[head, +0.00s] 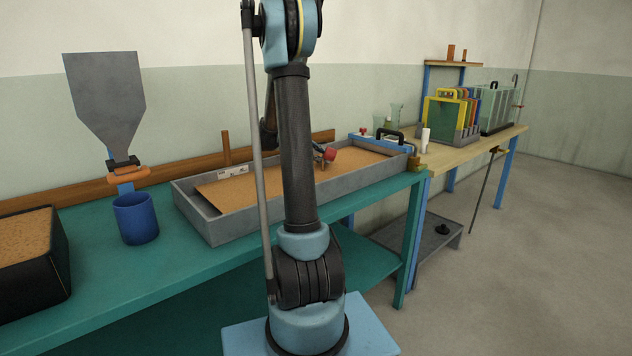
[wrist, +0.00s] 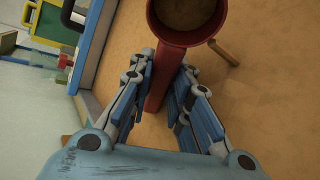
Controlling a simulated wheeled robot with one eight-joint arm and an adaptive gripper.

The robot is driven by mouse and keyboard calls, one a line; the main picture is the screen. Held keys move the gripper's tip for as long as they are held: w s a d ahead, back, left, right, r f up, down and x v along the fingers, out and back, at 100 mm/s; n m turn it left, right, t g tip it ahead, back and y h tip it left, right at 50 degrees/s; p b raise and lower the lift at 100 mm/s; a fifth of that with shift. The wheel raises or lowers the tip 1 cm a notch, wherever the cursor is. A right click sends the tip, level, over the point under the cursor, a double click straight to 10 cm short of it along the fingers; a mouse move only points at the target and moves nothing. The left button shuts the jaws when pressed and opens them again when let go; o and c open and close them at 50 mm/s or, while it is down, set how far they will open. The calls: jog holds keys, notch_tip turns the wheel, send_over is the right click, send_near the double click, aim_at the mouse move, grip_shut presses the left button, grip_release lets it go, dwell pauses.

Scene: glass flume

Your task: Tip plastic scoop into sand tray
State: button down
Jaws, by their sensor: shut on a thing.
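The plastic scoop (head: 330,154) is red, with a round cup and a straight handle. My gripper (head: 319,151) is small and partly hidden by my arm in the head view. In the wrist view my gripper (wrist: 164,68) is shut on the handle of the scoop (wrist: 156,92). The cup's mouth faces the wrist camera and its inside looks brown; I cannot tell how full it is. The sand tray (head: 212,226) is long, grey-walled and filled with flat tan sand. The scoop is over its right half, and sand fills much of the wrist view.
A blue cup (head: 136,220) and a dark box of sand (head: 62,262) stand left of the tray on the teal bench (head: 180,272). A white block (head: 233,171) lies in the tray's left part. Coloured frames (head: 447,112) and a glass tank (head: 496,106) stand on the right table.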

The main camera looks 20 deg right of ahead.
jog(key=shift+w+a+h+p, duration=0.2)
jog(key=shift+a+h+p, duration=0.15)
jog(key=shift+h, duration=0.45)
dwell(0.8)
jog(key=shift+n+g+h, duration=0.4)
jog(key=shift+g+h, duration=0.1)
jog(key=shift+h, duration=0.2)
dwell(0.6)
jog(key=shift+r, duration=0.1)
jog(key=shift+s+d+r+n+h+p, duration=0.2)
jog(key=shift+r+h, duration=0.3)
jog(key=shift+r, duration=0.7)
jog(key=shift+w+a+r+n+h+p, duration=0.1)
jog(key=shift+r+h+p, duration=0.3)
jog(key=shift+r, duration=0.8)
jog(key=shift+r, duration=0.25)
jog(key=shift+y, duration=0.9)
notch_tip(320, 180, down, 6)
jog(key=shift+r, duration=0.2)
jog(key=shift+m+t+y, duration=0.3)
jog(key=shift+m+y, duration=0.2)
jog(key=shift+y, duration=0.2)
